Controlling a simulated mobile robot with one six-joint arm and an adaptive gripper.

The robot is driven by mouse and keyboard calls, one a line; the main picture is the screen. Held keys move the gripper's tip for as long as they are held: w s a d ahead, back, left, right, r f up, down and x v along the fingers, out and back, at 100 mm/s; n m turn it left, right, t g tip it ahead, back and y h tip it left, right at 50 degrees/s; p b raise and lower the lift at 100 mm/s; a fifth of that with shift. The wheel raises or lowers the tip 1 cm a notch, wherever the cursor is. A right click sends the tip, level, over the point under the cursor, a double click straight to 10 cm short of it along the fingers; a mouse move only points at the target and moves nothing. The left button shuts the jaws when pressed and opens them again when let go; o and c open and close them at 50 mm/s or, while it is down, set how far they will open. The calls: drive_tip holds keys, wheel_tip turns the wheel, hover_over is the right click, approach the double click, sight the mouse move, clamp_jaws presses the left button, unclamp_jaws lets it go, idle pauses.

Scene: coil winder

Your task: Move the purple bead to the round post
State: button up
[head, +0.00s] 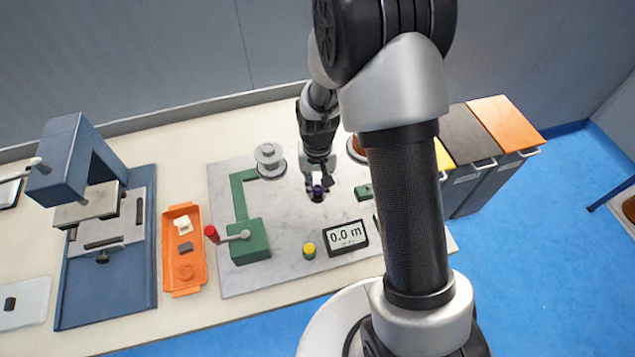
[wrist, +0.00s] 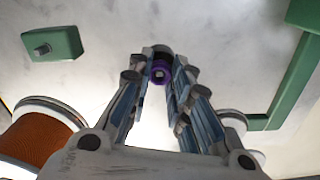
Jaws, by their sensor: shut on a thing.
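The purple bead (wrist: 160,73) sits between the tips of my gripper (wrist: 160,62) in the wrist view, its hole facing the camera. My gripper is shut on it. In the head view my gripper (head: 319,186) is over the middle of the grey marble plate, and the purple bead (head: 317,190) shows only as a small spot at the fingertips. I cannot tell whether this is the round post. The green block (head: 363,192) lies right of my gripper in the head view.
A grey spool (head: 269,157) and green arm (head: 241,197) stand left of my gripper; a copper-wound spool (wrist: 38,136) is nearby. A red-knobbed crank (head: 212,233), yellow button (head: 309,248) and meter display (head: 346,237) stand in front. An orange tray (head: 183,280) lies further left.

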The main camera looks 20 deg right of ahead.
drive_tip(key=shift+o, duration=1.1)
drive_tip(key=shift+f, duration=0.25)
drive_tip(key=o, duration=0.5)
drive_tip(key=shift+o, duration=0.2)
drive_tip(key=shift+r, duration=0.15)
wheel_tip(320, 180, up, 12)
